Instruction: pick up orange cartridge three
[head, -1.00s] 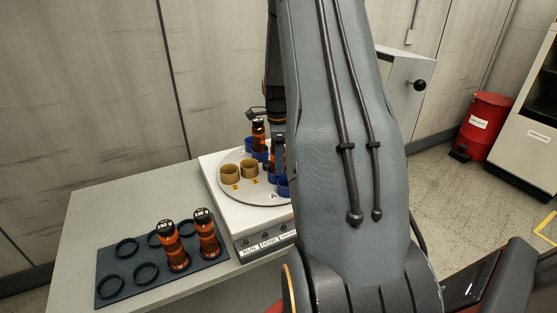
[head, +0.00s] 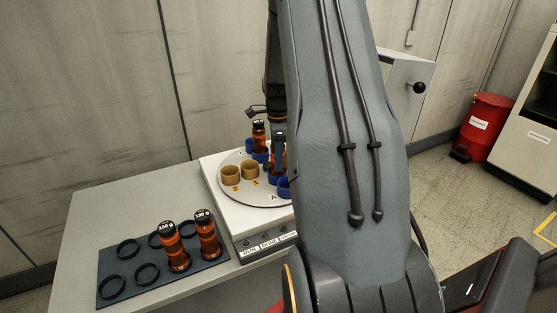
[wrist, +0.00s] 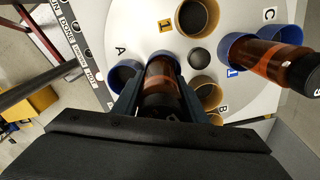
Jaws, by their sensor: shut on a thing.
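My gripper (wrist: 160,92) is shut on an orange-brown cartridge (wrist: 160,73) with a dark cap. It is over the round turntable (wrist: 128,30), by the letter A. A blue rim shows at the cartridge's far end; I cannot tell whether the cartridge sits in that cup or above it. In the head view the held cartridge (head: 284,158) is partly hidden by my arm. Another orange cartridge (head: 259,137) stands in a blue cup at the back of the turntable; it also shows in the wrist view (wrist: 268,60). The held cartridge's number is not readable.
Two orange cartridges (head: 175,250) (head: 208,237) stand upright on the dark mat (head: 210,270), among several empty black rings. Empty yellow cups (head: 230,175) and blue cups (wrist: 124,76) surround the held cartridge. A dark round knob (wrist: 199,57) is at the turntable's middle.

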